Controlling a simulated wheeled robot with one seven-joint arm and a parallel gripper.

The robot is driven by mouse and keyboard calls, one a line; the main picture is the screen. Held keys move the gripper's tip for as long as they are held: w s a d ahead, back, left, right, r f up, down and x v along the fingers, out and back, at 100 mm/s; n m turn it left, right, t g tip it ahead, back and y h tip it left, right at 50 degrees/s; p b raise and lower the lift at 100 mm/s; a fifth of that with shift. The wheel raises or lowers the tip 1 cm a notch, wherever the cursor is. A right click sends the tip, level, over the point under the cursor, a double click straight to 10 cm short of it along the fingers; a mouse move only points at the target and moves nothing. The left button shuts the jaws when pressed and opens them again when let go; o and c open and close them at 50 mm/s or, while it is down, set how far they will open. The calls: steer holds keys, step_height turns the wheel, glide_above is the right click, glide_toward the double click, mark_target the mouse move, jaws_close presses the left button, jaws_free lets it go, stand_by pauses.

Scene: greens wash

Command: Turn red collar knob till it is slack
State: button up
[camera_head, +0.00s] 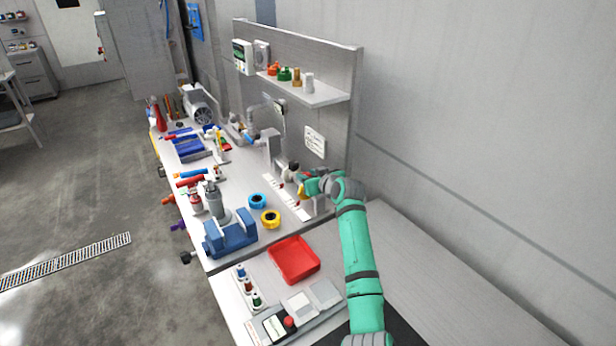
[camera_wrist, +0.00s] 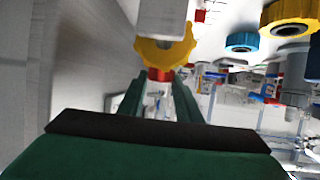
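The red collar knob (camera_wrist: 160,75) shows in the wrist view at the tips of my gripper. It fills the gap between the two dark green fingers (camera_wrist: 161,84), which appear shut on its sides. A yellow scalloped wheel (camera_wrist: 164,52) sits directly beyond it, on a pale grey cylindrical body (camera_wrist: 161,14). In the head view my gripper (camera_head: 306,186) is at the fixture near the back panel. Yellow (camera_head: 303,193) shows there beside it, but my gripper and wrist hide most of the collar.
A blue ring (camera_head: 257,200) and a yellow ring (camera_head: 270,219) lie on the bench left of my gripper. A red tray (camera_head: 294,261) and a blue vise (camera_head: 231,238) stand nearer. A shelf (camera_head: 315,93) with several coloured fittings hangs on the panel above.

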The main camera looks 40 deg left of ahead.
steer(key=shift+s+a+f+m+t, duration=0.1)
steer(key=shift+m+t, duration=0.2)
steer(key=shift+m+t+h, duration=0.3)
steer(key=shift+h, duration=0.1)
steer(key=o, duration=1)
steer(key=shift+o, duration=0.2)
